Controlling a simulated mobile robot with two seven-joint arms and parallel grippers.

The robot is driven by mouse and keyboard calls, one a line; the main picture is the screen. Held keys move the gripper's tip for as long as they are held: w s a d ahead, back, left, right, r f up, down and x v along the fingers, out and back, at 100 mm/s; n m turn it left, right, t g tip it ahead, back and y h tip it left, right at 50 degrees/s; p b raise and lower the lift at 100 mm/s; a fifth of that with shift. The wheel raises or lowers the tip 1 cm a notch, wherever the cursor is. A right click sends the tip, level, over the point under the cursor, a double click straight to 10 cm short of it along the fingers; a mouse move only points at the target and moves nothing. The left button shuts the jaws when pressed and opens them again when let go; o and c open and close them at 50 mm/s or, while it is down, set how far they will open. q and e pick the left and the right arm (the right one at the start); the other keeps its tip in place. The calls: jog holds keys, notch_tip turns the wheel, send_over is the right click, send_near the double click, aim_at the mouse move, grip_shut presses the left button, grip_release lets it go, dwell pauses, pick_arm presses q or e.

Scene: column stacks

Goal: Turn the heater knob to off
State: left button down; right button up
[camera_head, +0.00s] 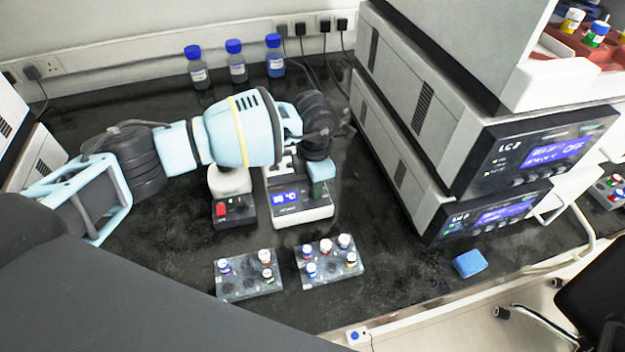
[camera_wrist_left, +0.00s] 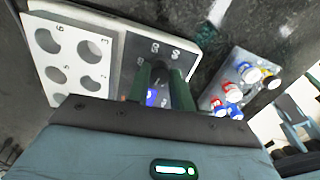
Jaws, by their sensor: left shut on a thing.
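The heater (camera_head: 302,215) is a white unit with a lit blue display, standing on the dark bench. In the left wrist view its grey front panel (camera_wrist_left: 140,55) carries printed marks, beside a white block with round holes (camera_wrist_left: 48,38). My left gripper (camera_head: 322,192) reaches down over the right side of the heater's front. In the left wrist view its green fingers (camera_wrist_left: 163,90) are shut on the heater knob at the panel. The knob itself is mostly hidden between the fingers, so its pointing direction cannot be read. My right gripper is not in view.
Two vial racks (camera_head: 234,291) (camera_head: 328,280) stand in front of the heater. A device with a red switch (camera_head: 222,210) is at its left. Stacked instruments (camera_head: 440,190) rise at the right, with a blue sponge (camera_head: 469,263) in front. Blue-capped bottles (camera_head: 237,72) stand at the back.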

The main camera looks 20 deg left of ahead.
pick_arm(q)
jog(key=n+p, duration=0.1)
jog(key=n, duration=0.2)
jog(key=shift+w+r+n+p, duration=0.1)
jog(key=shift+r+n+p, duration=0.25)
jog(key=shift+n+p, duration=0.05)
jog(key=n+p, duration=0.1)
jog(key=n, duration=0.1)
jog(key=shift+n, duration=0.4)
jog(key=shift+f+n+p, duration=0.15)
jog(key=shift+n+p, duration=0.3)
jog(key=shift+n, duration=0.25)
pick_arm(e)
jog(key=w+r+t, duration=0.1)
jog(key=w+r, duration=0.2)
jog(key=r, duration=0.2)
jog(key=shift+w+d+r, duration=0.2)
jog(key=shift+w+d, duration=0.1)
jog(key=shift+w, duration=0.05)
pick_arm(q)
jog(key=shift+f, duration=0.1)
jog(key=c, duration=1.2)
grip_release()
jog(key=shift+c, duration=0.2)
